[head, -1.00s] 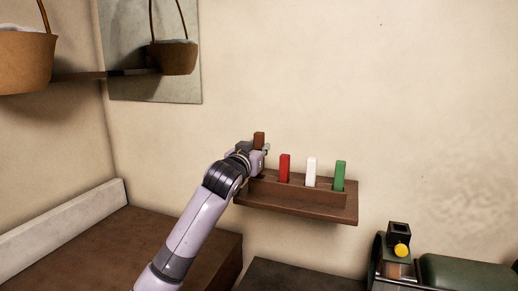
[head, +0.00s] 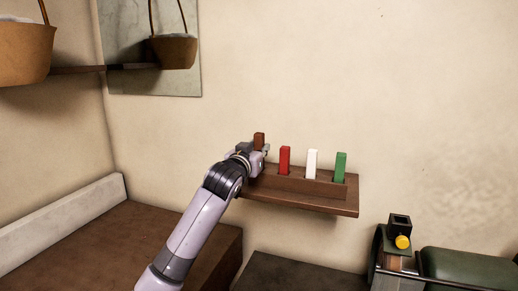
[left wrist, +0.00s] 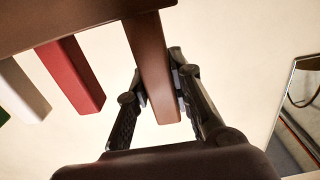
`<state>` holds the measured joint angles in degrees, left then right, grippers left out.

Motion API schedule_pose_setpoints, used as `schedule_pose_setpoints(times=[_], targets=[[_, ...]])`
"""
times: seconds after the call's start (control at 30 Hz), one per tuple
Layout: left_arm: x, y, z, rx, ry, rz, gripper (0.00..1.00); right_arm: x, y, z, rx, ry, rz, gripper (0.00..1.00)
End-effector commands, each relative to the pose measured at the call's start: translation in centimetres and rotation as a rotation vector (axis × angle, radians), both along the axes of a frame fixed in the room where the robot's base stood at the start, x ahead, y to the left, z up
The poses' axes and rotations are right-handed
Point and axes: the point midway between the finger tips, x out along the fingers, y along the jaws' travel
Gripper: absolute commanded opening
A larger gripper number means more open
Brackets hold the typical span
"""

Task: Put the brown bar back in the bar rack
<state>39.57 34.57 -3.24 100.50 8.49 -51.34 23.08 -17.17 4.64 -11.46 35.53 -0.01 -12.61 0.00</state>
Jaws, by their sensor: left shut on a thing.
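The brown bar (head: 259,139) stands upright at the left end of the bar rack (head: 315,190), a brown wooden shelf on the wall. My left gripper (head: 256,149) is shut on the brown bar at the rack's left end. In the left wrist view, which looks upside down, the brown bar (left wrist: 150,62) runs between the two fingers and meets the edge of the rack (left wrist: 60,18). How deep its lower end sits in the rack is hidden. My right gripper is not in view.
Red (head: 285,160), white (head: 311,164) and green (head: 340,167) bars stand in the rack to the right of the brown bar. A brown bench (head: 130,235) lies below.

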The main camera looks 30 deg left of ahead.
Motion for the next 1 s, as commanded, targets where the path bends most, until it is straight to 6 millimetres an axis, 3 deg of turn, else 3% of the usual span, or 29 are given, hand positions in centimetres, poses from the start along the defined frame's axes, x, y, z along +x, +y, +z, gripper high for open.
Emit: schedule_pose_setpoints(times=[1.0], targets=[[0.0, 0.0, -2.6, 0.000, -0.001, 0.000, 0.00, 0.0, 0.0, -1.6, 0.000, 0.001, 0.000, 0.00]])
